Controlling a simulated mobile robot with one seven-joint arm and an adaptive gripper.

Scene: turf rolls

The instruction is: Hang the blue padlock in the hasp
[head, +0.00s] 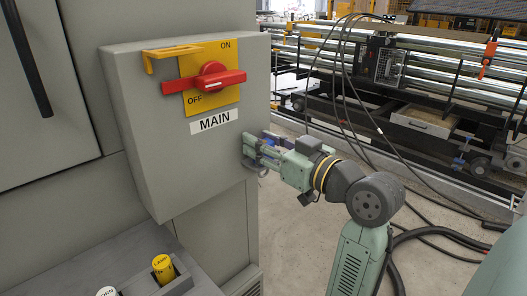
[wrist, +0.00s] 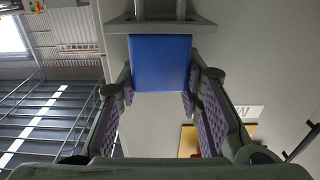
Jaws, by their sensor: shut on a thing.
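My gripper (head: 256,150) is at the right edge of the grey MAIN switch box, below the level of the sign. In the wrist view its fingers (wrist: 160,95) are shut on the sides of the blue padlock (wrist: 160,62). Two silver shackle legs (wrist: 180,9) show beyond the blue body, by a grey plate-like part. I cannot tell how the shackle sits against that part. The gripper mostly hides the padlock in the head view. A yellow bracket (head: 172,54) sits at the box's upper left. I cannot clearly identify the hasp.
The grey switch box (head: 150,150) carries a red handle (head: 212,82) on a yellow ON/OFF plate (head: 225,62). Below left is a grey holder (head: 130,262) with yellow and white round-topped items. Black cables (head: 345,90) hang behind my arm.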

